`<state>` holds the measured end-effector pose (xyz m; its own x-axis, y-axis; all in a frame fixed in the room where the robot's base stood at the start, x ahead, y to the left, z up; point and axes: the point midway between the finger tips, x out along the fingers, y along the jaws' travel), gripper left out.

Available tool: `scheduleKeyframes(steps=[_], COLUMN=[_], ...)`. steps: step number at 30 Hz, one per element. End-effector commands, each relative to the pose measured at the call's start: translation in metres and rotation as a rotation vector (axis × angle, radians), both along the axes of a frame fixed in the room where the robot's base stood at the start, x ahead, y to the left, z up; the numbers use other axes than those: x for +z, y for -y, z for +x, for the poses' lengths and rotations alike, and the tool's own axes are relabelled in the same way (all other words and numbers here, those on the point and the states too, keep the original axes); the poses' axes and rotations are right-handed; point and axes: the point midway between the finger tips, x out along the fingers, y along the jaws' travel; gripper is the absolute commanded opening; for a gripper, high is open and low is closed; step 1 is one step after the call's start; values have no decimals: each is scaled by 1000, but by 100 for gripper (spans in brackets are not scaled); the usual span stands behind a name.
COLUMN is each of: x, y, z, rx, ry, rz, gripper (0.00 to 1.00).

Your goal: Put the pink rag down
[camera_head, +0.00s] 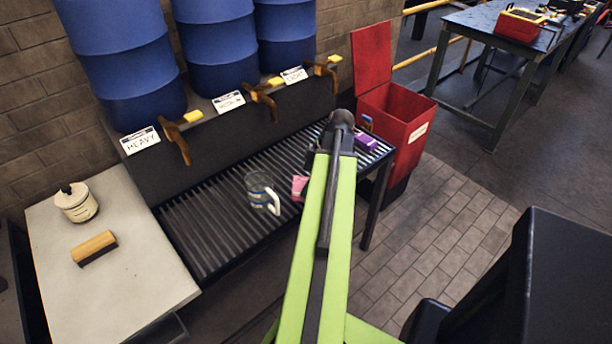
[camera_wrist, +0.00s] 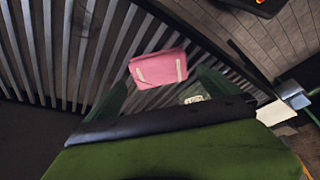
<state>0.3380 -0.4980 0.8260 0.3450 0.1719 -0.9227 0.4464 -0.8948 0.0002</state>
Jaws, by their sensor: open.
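The pink rag (camera_head: 299,187) shows just left of my green arm in the head view, over the dark slatted rack (camera_head: 205,235), partly hidden by the arm. In the wrist view the whole pink rag (camera_wrist: 158,68) shows as a folded pad with two pale strips, seen against the slats and seemingly lying on them. My gripper (camera_wrist: 160,82) is open, its dark green fingers apart on either side of the rag's near edge. I cannot tell whether they touch it. In the head view my gripper is hidden behind the arm.
A glass mug (camera_head: 262,192) stands on the rack left of the rag. A purple block (camera_head: 367,141) lies at the rack's right end, beside an open red bin (camera_head: 397,125). Blue barrels (camera_head: 125,65) with taps stand behind. A pale table (camera_head: 130,290) holds a pot and brush.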

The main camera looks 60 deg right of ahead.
Motion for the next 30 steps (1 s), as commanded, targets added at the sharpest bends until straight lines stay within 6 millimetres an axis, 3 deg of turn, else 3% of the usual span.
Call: scheduleKeyframes(steps=[1,9,26,30], x=[23,73,75,89], y=[2,12,14,14], z=[-4,-24,-28,-28], rx=[-1,1,1,1], ry=[0,1,0,0], rz=[0,-1,0,0], gripper=[100,100,100,100])
